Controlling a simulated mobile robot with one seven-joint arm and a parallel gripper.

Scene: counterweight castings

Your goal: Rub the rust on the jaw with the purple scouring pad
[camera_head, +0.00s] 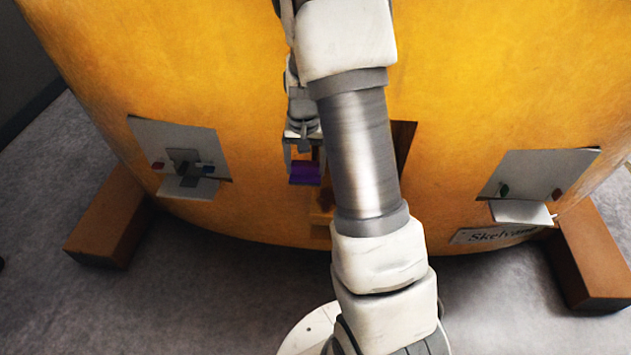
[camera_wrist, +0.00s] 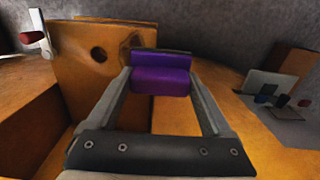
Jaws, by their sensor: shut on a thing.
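My gripper (camera_head: 304,165) is shut on the purple scouring pad (camera_head: 304,174), in front of the yellow-orange casting. In the wrist view the pad (camera_wrist: 160,80) sits between the fingertips of my gripper (camera_wrist: 160,70). An upright orange plate with a round hole, seemingly the jaw (camera_wrist: 80,75), stands left of and behind the pad. A darker brownish patch (camera_wrist: 136,42), perhaps the rust, shows on it just up and left of the pad. I cannot tell whether the pad touches the plate. In the head view my arm hides most of the jaw area.
A grey ledge with small dark, red and blue items (camera_head: 182,160) is on the casting's left side. Another ledge (camera_head: 535,180) is on its right. Brown blocks stand on the floor at left (camera_head: 108,220) and right (camera_head: 592,255). A white-and-red piece (camera_wrist: 35,35) sits beside the plate.

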